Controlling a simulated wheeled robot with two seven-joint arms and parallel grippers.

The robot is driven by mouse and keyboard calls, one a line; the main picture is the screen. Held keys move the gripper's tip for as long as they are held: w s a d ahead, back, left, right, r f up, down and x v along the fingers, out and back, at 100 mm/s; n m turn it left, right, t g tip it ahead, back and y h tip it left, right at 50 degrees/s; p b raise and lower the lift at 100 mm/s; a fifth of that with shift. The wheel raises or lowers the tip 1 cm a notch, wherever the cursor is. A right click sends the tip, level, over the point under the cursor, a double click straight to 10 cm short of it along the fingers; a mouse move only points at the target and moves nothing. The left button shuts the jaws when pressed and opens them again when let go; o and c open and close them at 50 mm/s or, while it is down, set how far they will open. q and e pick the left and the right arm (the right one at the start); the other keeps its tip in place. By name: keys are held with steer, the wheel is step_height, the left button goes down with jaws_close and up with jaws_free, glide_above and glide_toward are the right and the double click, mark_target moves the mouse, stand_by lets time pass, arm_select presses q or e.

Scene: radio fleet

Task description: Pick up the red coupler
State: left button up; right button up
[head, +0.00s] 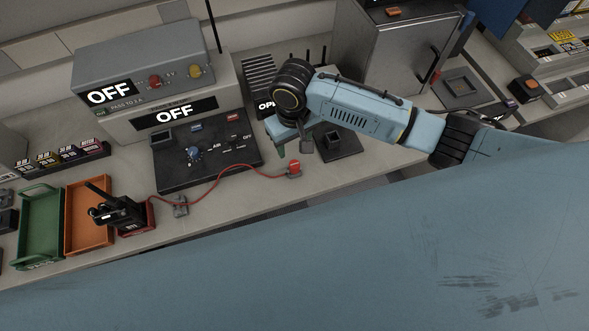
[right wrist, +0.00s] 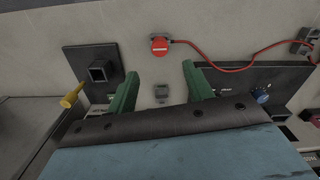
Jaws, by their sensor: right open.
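The red coupler (head: 294,168) sits at the front part of the grey counter, on the end of a red cable. It also shows in the right wrist view (right wrist: 159,46), beyond the fingertips and roughly centred between them. My right gripper (head: 293,146) is above the counter just behind the coupler, apart from it. In the right wrist view its green fingers (right wrist: 161,84) are spread wide with nothing held between them. The head view partly hides these fingers behind the wrist. My left gripper is not in view.
The red cable (head: 218,183) runs left to a grey clip (head: 180,206). A black control panel (head: 208,153) lies left of the gripper, and a black square socket (head: 336,142) lies right. Orange (head: 87,242) and green (head: 39,250) trays stand at left. The counter's front edge is close to the coupler.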

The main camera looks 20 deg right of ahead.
mark_target(294, 163)
steer(key=f, duration=0.9)
steer(key=shift+s, duration=0.2)
steer(key=shift+c, duration=0.2)
steer(key=c, duration=1)
